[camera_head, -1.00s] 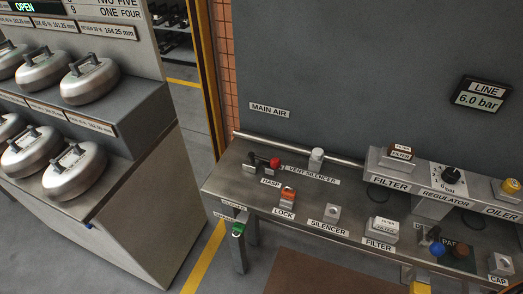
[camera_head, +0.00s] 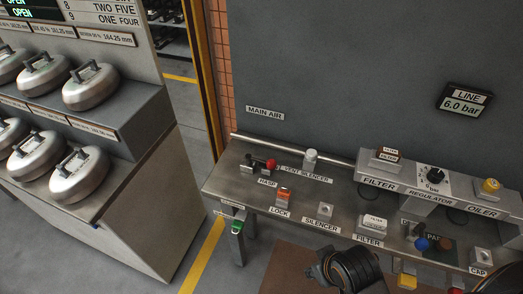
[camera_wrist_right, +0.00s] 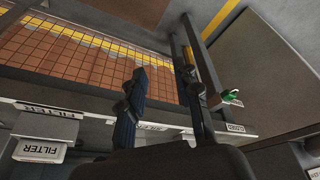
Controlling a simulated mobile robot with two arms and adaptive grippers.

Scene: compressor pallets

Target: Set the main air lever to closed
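The MAIN AIR label (camera_head: 265,112) is on the grey wall panel above the bench's left end. My left gripper is not in view.
The metal bench (camera_head: 225,180) carries an orange lock block (camera_head: 283,196), silencers, filters, a regulator (camera_head: 434,177) and an oiler. The line display (camera_head: 464,102) reads 6.0 bar. A green piece (camera_head: 237,227) hangs at the bench's left end. A cabinet with silver pots stands left.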

